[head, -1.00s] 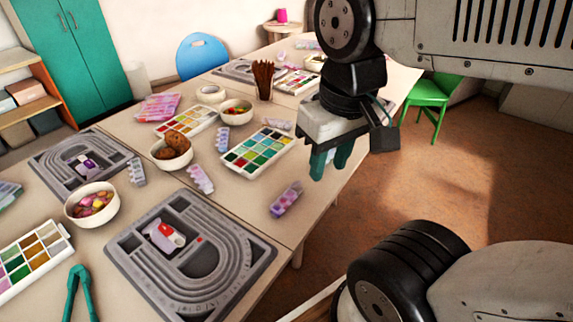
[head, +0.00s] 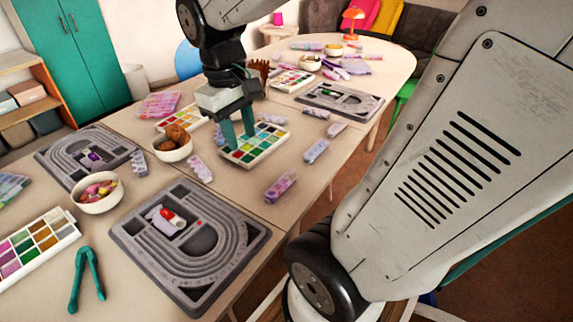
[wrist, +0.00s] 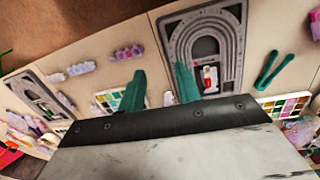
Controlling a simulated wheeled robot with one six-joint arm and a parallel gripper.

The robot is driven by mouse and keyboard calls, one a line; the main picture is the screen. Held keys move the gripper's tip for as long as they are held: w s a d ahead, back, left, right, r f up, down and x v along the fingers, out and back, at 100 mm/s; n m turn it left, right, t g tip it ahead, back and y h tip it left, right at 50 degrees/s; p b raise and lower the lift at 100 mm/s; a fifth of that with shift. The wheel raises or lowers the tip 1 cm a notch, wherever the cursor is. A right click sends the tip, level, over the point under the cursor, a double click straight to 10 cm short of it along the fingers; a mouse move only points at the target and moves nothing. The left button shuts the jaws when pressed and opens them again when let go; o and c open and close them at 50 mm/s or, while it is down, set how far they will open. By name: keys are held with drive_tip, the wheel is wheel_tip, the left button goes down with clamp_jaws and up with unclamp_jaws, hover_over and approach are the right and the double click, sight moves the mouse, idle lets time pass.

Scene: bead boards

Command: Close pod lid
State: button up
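A small white pod with red in it (head: 168,217) sits in a recess of the near grey bead board (head: 240,235). I cannot tell the angle of its lid. The pod also shows in the wrist view (wrist: 210,78), beyond the right finger. My gripper (head: 238,132) has two teal fingers, apart with nothing between them. It hangs above the far paint-like bead box (head: 268,147), well beyond the near board. In the wrist view my gripper (wrist: 160,88) is open. A second pod, purple and white (head: 93,158), lies in the left grey board (head: 60,150).
Bowls (head: 98,193), a sectioned bead box (head: 35,240), teal pliers (head: 85,280) and several purple bead strips (head: 280,185) are spread over the table. Another grey board (head: 362,110) lies farther back.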

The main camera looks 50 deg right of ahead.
drive_tip(key=w+d+f+g, duration=0.1)
drive_tip(key=w+d+f, duration=0.3)
drive_tip(key=d, duration=0.3)
drive_tip(key=g, duration=0.3)
approach(294, 171)
drive_tip(key=shift+n+y, duration=0.3)
drive_tip(key=shift+n, duration=0.1)
drive_tip(key=x, duration=0.7)
drive_tip(key=shift+d+f, duration=0.2)
drive_tip(key=shift+d, duration=0.1)
drive_tip(key=c, duration=0.7)
